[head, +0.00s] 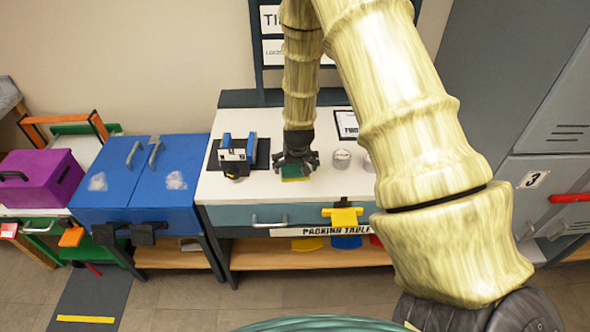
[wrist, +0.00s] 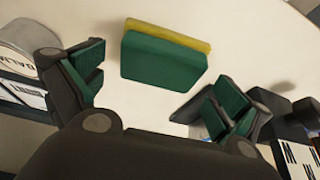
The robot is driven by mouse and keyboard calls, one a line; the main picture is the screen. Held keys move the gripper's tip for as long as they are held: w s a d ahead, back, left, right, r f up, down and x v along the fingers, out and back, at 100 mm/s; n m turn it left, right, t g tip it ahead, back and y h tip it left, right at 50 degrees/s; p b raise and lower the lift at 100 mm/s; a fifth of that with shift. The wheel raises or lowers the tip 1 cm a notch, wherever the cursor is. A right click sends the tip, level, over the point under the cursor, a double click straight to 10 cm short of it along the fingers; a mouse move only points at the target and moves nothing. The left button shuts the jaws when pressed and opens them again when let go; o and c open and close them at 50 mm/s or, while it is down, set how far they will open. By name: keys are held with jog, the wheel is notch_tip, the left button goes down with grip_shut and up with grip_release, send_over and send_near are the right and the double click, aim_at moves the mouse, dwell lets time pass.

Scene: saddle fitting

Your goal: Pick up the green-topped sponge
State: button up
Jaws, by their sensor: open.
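The green-topped sponge (wrist: 163,62) lies on the white tabletop, its green face toward the wrist camera and a yellow layer along its far edge. In the head view the sponge (head: 293,178) shows only in part below my gripper, which hides the rest. My gripper (head: 296,160) is over the sponge, pointing down. In the wrist view my gripper (wrist: 160,95) has its two green-padded fingers spread wide, one on each side of the sponge's near edge, with nothing between them. I cannot tell how high the fingertips are above the table.
A blue cabinet (head: 120,190) adjoins the packing table (head: 325,186) on the left.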

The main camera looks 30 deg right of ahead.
jog(key=shift+x, duration=1.15)
jog(key=shift+s, duration=0.1)
jog(key=c, duration=1)
